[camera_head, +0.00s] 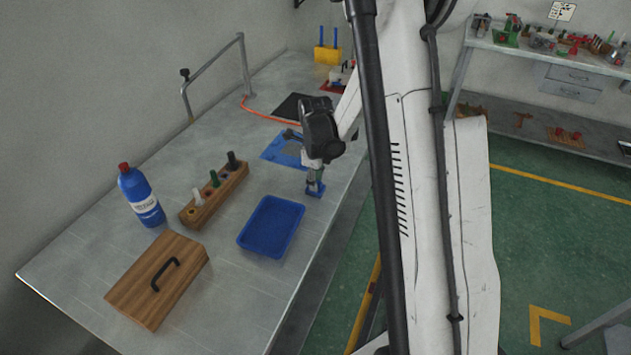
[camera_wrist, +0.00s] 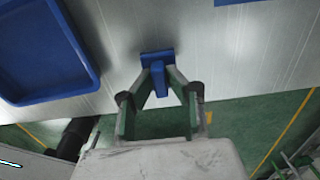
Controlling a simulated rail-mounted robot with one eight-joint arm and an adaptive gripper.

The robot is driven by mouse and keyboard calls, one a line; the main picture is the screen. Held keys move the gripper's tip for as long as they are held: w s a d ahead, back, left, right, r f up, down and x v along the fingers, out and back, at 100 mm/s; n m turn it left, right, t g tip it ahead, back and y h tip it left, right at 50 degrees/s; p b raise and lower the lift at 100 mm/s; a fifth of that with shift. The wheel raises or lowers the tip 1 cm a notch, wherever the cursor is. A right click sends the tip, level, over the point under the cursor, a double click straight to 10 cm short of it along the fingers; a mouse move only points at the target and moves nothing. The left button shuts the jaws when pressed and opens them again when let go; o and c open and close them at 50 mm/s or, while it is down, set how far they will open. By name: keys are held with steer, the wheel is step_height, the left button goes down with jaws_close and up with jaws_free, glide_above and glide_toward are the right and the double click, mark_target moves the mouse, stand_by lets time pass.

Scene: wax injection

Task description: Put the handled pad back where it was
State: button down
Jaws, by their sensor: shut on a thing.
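The handled pad is a small blue block with an upright grip. In the head view the pad (camera_head: 315,190) is at the table's right edge, just right of the blue tray. My gripper (camera_head: 315,178) points down over it. In the wrist view my gripper (camera_wrist: 159,80) is shut on the grip of the pad (camera_wrist: 157,56), whose flat base shows beyond the fingertips. I cannot tell whether the base touches the table or hangs just above it.
An empty blue tray (camera_head: 271,226) lies left of the pad. A blue mat (camera_head: 272,153) lies behind my gripper. A wooden block with several pegs (camera_head: 214,197), a blue bottle (camera_head: 141,196) and a wooden board with a black handle (camera_head: 157,280) stand further left. The table's edge is close.

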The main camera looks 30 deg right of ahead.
steer(key=shift+f, duration=0.15)
steer(key=c, duration=1.7)
jaws_free()
step_height(320, 180, up, 12)
steer(key=s+a+r+n+t, duration=0.3)
steer(key=s+a+r+n, duration=0.55)
steer(key=r+n, duration=0.3)
steer(key=shift+s+a+r+n+t, duration=0.25)
steer(key=shift+s+a+n+t, duration=0.7)
steer(key=shift+s+n, duration=1.65)
steer(key=shift+s+a+r+n+t, duration=0.35)
steer(key=shift+s+a+n, duration=1.1)
steer(key=shift+s+n, duration=1.2)
steer(key=shift+s+a+r+n+t, duration=0.15)
steer(key=shift+s+a+n+t, duration=0.85)
steer(key=shift+s+n, duration=1.6)
